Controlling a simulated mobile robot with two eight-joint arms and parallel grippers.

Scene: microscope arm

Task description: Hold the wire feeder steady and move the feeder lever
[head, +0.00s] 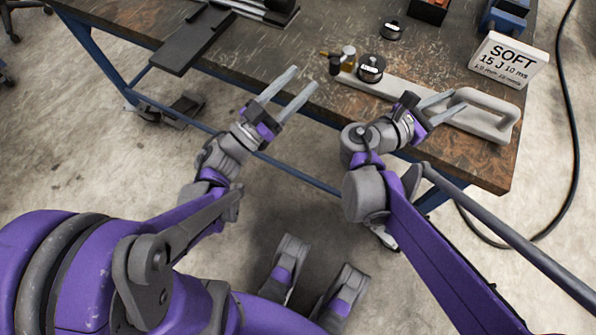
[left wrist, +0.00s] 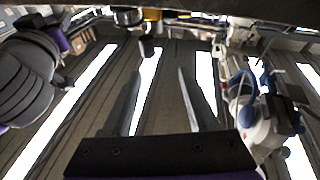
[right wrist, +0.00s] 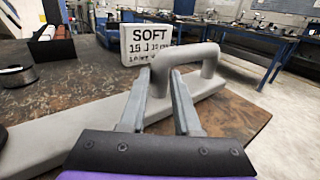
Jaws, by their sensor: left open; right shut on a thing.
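The wire feeder is a long pale grey body (head: 392,88) on the table, with a raised loop handle (head: 497,100) at its right end. My right gripper (head: 456,102) is shut on the handle; the right wrist view shows its fingers (right wrist: 174,72) on either side of the handle's near post. At the feeder's left end are a dark round spool (head: 371,67), brass and grey fittings (head: 349,58) and a small dark knob (head: 335,65), perhaps the lever's. My left gripper (head: 303,77) is open and empty, left of that knob. The dark knob (left wrist: 147,48) appears near the fingertips in the left wrist view.
A sign reading SOFT (head: 508,60) stands behind the handle. A black rail plate (head: 195,38) lies at the left. The worn brown tabletop (head: 300,45) is clear between.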

